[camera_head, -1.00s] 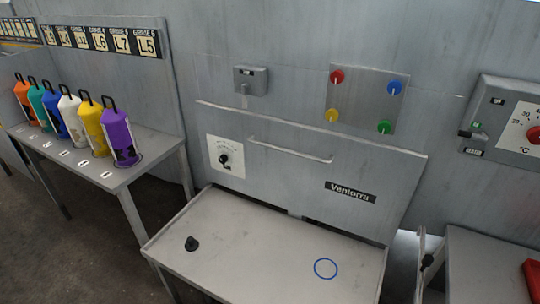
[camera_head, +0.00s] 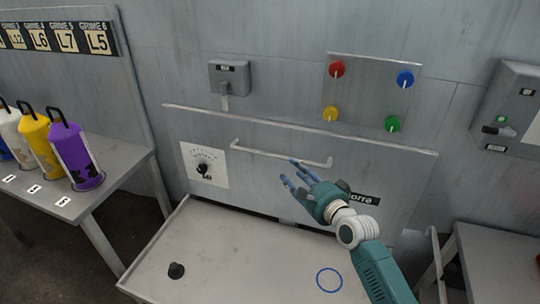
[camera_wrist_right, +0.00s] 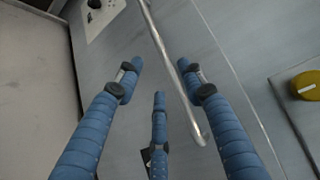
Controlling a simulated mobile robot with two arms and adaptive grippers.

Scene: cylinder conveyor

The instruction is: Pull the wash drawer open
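The wash drawer's front (camera_head: 270,172) is a grey panel below the wall, and it looks shut. A thin light bar handle (camera_head: 280,154) runs across it; the handle also shows in the wrist view (camera_wrist_right: 170,65). My right gripper (camera_head: 291,178) is open and empty in front of the panel, just below the right part of the handle. In the wrist view its blue fingers (camera_wrist_right: 160,85) are spread, and the handle appears between the middle and right fingers. I cannot tell whether they touch it. My left gripper is out of view.
A dial (camera_head: 204,167) is left of the handle. Coloured knobs (camera_head: 337,69) are above. Bottles (camera_head: 75,155) stand on a left bench.

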